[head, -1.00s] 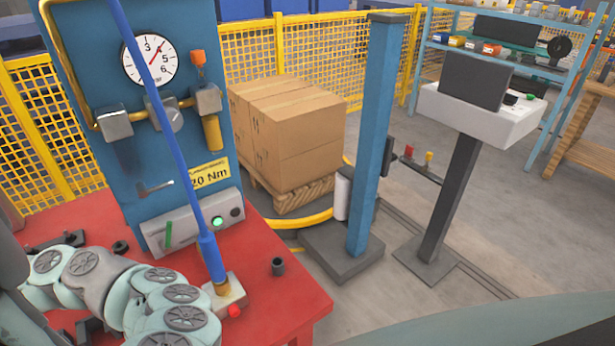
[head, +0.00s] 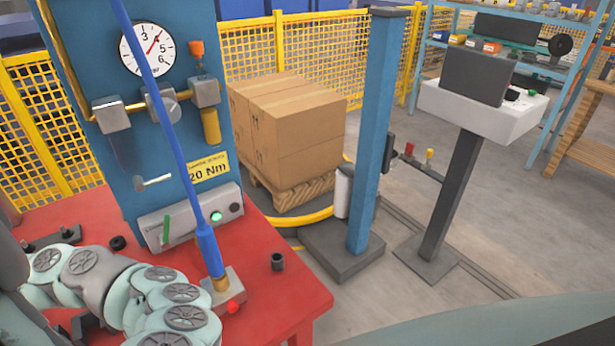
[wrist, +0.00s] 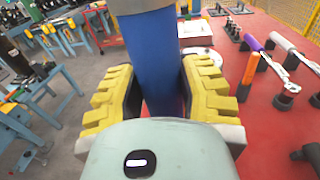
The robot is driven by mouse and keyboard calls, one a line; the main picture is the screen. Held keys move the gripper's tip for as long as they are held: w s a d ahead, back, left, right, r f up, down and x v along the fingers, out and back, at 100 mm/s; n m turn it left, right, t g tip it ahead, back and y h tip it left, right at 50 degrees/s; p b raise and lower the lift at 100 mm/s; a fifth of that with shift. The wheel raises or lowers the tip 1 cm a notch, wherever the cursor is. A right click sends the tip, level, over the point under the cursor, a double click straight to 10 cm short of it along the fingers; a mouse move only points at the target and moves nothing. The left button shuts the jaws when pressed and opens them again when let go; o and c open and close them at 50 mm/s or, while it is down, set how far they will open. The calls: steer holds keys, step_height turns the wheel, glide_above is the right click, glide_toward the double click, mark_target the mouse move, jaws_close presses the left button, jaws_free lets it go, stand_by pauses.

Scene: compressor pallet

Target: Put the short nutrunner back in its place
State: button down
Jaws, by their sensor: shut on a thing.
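In the wrist view, my gripper (wrist: 162,95) has its two yellow-padded fingers shut on an upright blue cylinder, the body of the short nutrunner (wrist: 150,48). Its lower end is hidden behind the wrist housing. In the head view, my pale green arm fills the lower left, and my gripper and the held tool cannot be made out there. A blue hose-like rod (head: 207,245) slants down into a brass collar on a grey block (head: 233,284) with a red knob, on the red table.
The red table (head: 285,303) carries a small dark cup (head: 277,262) near its right edge. A blue panel with a gauge (head: 147,48) stands behind. In the wrist view, purple-handled (wrist: 253,42) and white-handled (wrist: 285,42) tools lie at right. A blue post (head: 372,150) stands on the floor beyond.

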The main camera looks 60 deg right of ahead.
steer(key=shift+f, duration=0.15)
steer(key=c, duration=0.7)
jaws_free()
steer(key=shift+w, duration=0.1)
steer(key=shift+c, duration=0.2)
steer(key=shift+o, duration=0.9)
steer(key=shift+f, duration=0.1)
steer(key=shift+d, duration=0.15)
steer(key=v, duration=1.1)
steer(key=shift+d, duration=0.4)
steer(key=shift+s, duration=0.2)
